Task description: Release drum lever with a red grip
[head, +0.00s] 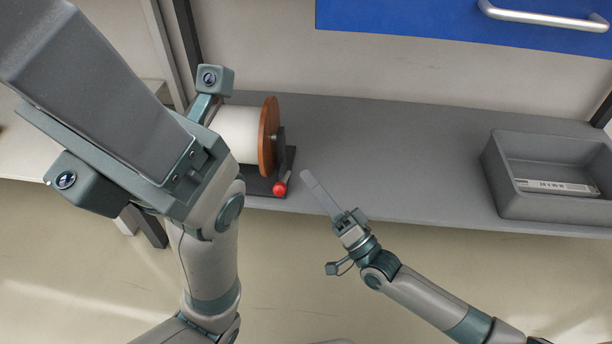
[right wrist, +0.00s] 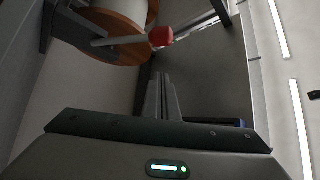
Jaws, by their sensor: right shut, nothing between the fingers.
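A drum (head: 238,133) with a white roll and a brown round flange (head: 268,137) sits on a dark base on the grey shelf, partly hidden by my left arm. Its lever ends in a red grip (head: 280,188) at the shelf's front edge, pointing down toward me.
A grey bin (head: 500,187) with a labelled flat item (head: 556,187) stands on the right of the shelf (head: 400,150). The shelf between drum and bin is clear. A blue drawer front (head: 430,25) with a metal handle hangs above.

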